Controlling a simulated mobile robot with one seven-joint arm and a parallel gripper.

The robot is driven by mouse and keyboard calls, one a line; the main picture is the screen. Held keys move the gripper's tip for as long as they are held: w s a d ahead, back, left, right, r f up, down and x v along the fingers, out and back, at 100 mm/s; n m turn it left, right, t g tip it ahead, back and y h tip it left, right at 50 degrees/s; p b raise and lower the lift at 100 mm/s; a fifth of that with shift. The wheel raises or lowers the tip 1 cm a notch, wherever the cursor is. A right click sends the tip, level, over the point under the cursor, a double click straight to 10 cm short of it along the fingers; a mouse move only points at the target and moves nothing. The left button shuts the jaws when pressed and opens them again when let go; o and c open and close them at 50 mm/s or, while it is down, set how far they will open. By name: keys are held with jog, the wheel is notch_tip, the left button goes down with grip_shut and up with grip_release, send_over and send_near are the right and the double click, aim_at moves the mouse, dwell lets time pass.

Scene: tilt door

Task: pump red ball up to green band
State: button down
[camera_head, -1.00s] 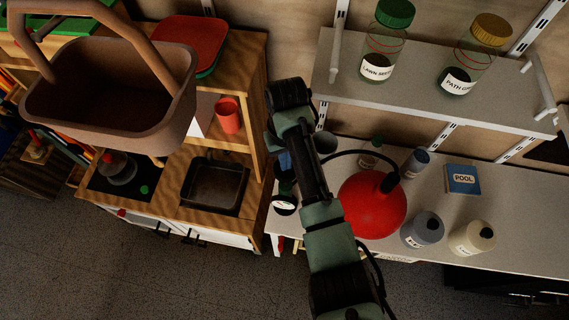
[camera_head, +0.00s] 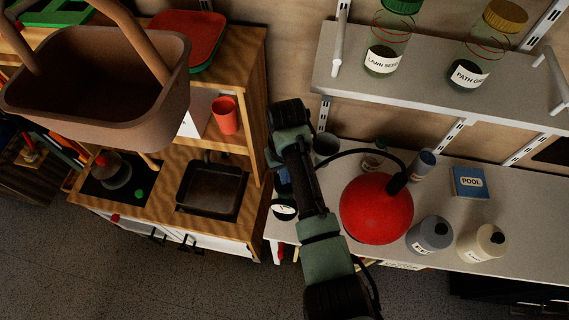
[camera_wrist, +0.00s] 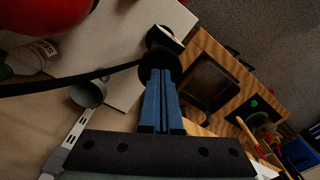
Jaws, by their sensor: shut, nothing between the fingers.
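The red ball (camera_head: 377,209) sits on the grey bench, with a black hose (camera_head: 345,153) running from its black nozzle toward the far side of my arm. It also shows at the top left of the wrist view (camera_wrist: 45,18). In the wrist view the hose reaches a black rounded pump bulb (camera_wrist: 159,62) with a round white-faced gauge (camera_wrist: 166,38) just beyond it. My gripper (camera_wrist: 159,76) has its blue fingers side by side, shut and empty, with tips at the bulb. Whether they touch or press it I cannot tell. The gauge's needle and any green band are too small to read.
A grey bottle (camera_head: 429,235), a cream bottle (camera_head: 482,243) and a POOL box (camera_head: 469,182) stand right of the ball. A shelf (camera_head: 440,85) with two jars hangs above. Left is a wooden play kitchen (camera_head: 160,215) with a brown basket (camera_head: 100,100) before it.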

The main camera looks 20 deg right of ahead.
jog(key=shift+s+f, duration=0.1)
notch_tip(320, 180, up, 8)
jog(key=p, duration=0.7)
jog(key=shift+f+p, duration=0.2)
jog(key=shift+p, duration=0.2)
jog(key=shift+r, duration=0.15)
notch_tip(320, 180, up, 7)
jog(key=p, duration=0.7)
